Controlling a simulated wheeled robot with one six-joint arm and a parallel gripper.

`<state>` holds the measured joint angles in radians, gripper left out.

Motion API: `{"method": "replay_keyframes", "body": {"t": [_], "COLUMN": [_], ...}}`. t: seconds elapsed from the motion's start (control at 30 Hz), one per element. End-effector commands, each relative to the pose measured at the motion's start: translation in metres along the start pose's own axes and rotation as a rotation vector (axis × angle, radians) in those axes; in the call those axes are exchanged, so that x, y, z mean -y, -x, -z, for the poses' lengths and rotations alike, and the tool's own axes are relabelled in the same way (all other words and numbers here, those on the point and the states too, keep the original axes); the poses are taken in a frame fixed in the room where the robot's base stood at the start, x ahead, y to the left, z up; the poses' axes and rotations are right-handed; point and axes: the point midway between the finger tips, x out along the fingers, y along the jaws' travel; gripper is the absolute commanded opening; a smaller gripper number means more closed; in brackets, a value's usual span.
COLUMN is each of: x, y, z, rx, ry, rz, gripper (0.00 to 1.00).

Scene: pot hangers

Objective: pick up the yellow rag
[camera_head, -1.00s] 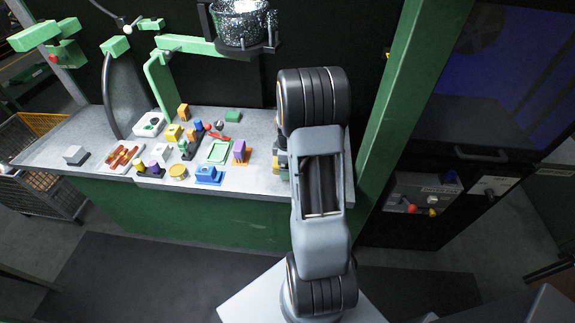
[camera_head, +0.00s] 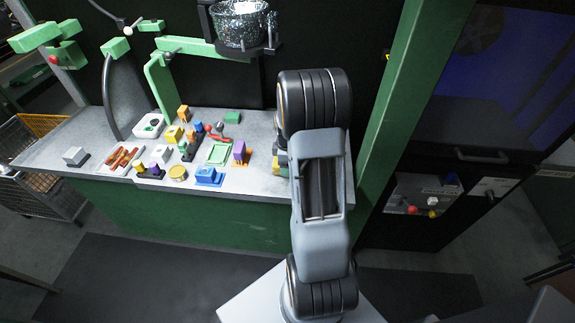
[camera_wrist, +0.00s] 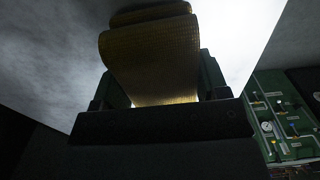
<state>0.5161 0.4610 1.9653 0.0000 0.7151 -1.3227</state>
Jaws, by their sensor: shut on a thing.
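The yellow rag (camera_wrist: 150,50) is a folded, woven piece of cloth, seen in the wrist view. My gripper (camera_wrist: 158,88) has one green finger on each side of it and is shut on it. The rag stands up out of the jaws and curls over at its top. The lower part of the rag is hidden behind the dark gripper body. In the head view my arm hides most of the gripper at the right end of the grey bench (camera_head: 75,135); a small green and yellow part shows beside the arm, too small to make out.
Several small coloured blocks, a green tray (camera_head: 219,152) and a blue block (camera_head: 208,176) crowd the middle of the bench. A green hanger with a speckled pot (camera_head: 240,28) stands above it. A green post (camera_head: 408,100) rises just right of my arm.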

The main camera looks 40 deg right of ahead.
Motion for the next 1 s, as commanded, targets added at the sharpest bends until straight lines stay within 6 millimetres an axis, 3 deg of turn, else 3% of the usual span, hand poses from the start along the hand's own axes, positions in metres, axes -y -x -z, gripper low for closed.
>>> {"method": "replay_keyframes", "body": {"t": [0.17, 0.47, 0.7, 1.0], "x": [-0.001, 0.051, 0.099, 0.131], "y": [0.025, 0.088, 0.107, 0.122], "z": [0.0, -0.009, -0.018, -0.024], "rx": [-0.002, -0.002, -0.001, 0.0], "ry": [0.0, 0.0, 0.001, 0.0], "rz": [-0.007, -0.007, -0.004, -0.002], "gripper": [0.44, 0.44, 0.44, 0.44]}}
